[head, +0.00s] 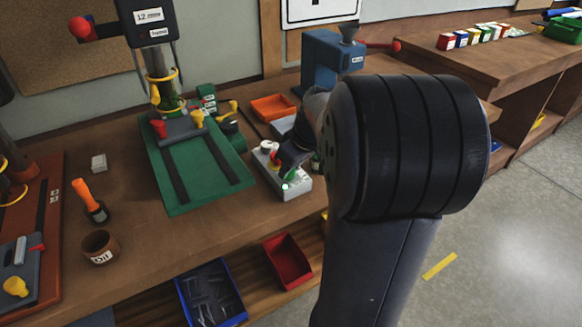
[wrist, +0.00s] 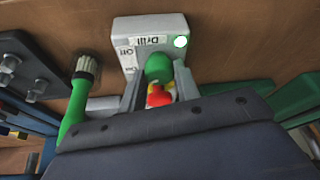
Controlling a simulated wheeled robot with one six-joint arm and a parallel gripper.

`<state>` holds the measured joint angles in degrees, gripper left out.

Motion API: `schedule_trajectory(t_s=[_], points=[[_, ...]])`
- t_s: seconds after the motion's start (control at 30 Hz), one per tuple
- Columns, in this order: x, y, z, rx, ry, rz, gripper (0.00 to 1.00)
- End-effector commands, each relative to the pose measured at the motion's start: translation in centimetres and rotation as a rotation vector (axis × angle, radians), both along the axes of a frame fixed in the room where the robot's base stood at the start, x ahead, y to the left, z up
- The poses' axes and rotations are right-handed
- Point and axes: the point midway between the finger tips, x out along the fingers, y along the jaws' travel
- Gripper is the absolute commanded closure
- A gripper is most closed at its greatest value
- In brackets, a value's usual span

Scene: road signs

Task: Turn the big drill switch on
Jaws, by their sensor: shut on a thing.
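The drill switch box (head: 297,187) is a light grey box on the bench, right of the green drill base. In the head view my gripper (head: 290,157) is over the box, and my arm hides part of the surroundings.
The big drill press (head: 157,60) stands on its green base (head: 180,200) to the left. An orange tray (head: 272,106) and a blue machine (head: 325,58) are behind the box. A brown cup (head: 99,247) stands at the front left. Red (head: 288,262) and blue (head: 212,293) bins sit below the bench edge.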

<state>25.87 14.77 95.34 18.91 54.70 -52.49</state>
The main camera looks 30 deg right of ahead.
Motion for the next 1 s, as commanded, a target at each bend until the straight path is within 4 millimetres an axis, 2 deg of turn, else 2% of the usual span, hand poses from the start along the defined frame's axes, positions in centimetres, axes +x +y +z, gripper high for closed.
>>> schedule_trajectory(t_s=[0.33, 0.37, 0.6, 0.87, 1.0], points=[[0.0, 0.0, 0.1, -0.002, -0.002, 0.003, 0.92], [0.0, 0.0, 0.1, -0.002, -0.002, 0.003, 0.68], [0.0, 0.0, 0.0, -0.001, 0.0, 0.003, 0.48], [0.0, 0.0, 0.2, -0.001, 0.0, 0.002, 0.48], [-0.5, -0.2, 1.5, -0.003, -0.004, 0.002, 0.48]])
